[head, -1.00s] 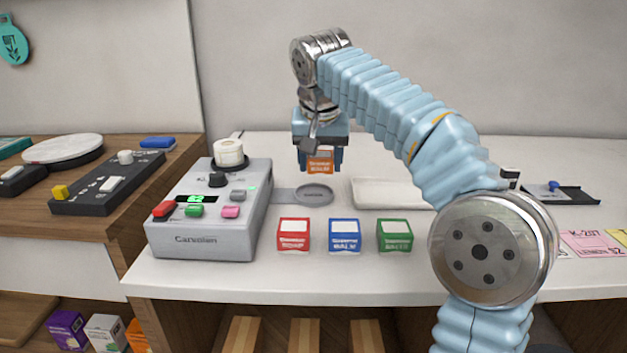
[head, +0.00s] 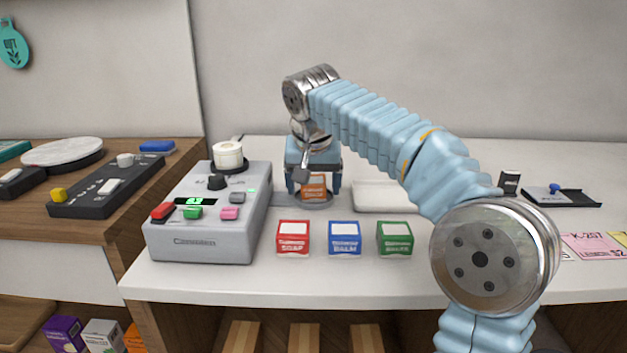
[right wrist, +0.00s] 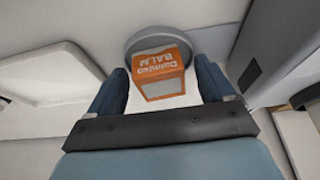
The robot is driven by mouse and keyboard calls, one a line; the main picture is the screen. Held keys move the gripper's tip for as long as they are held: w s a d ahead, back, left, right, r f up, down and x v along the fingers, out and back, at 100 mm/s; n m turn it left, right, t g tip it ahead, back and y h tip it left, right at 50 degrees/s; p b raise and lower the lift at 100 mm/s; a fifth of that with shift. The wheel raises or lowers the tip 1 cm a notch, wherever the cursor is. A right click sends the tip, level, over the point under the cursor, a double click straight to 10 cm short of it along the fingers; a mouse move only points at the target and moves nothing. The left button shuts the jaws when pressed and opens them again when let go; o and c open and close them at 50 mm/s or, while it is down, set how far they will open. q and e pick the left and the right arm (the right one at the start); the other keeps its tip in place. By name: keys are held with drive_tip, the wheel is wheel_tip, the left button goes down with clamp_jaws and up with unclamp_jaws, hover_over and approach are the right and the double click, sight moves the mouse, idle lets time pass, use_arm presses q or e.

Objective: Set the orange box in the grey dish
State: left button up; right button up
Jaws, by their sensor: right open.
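The orange box (head: 313,187), with white lettering, stands upright at the round grey dish (head: 318,205), which is attached to the grey machine. In the head view the dish's front rim shows below the box, so it appears to rest in the dish. My right gripper (head: 313,188) points down with its fingers on either side of the box. In the right wrist view the orange box (right wrist: 163,70) sits between the open fingers, with gaps at both sides, and the grey dish (right wrist: 150,34) shows behind it. My left gripper is not in view.
Red (head: 293,238), blue (head: 344,238) and green (head: 394,238) boxes stand in a row in front of the dish. The grey machine (head: 205,225) with buttons is to the left. A white tray (head: 375,208) lies to the right, partly behind my arm.

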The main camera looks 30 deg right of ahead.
drive_tip(key=p+v, duration=0.1)
drive_tip(key=v, duration=1.1)
drive_tip(key=shift+a, duration=0.1)
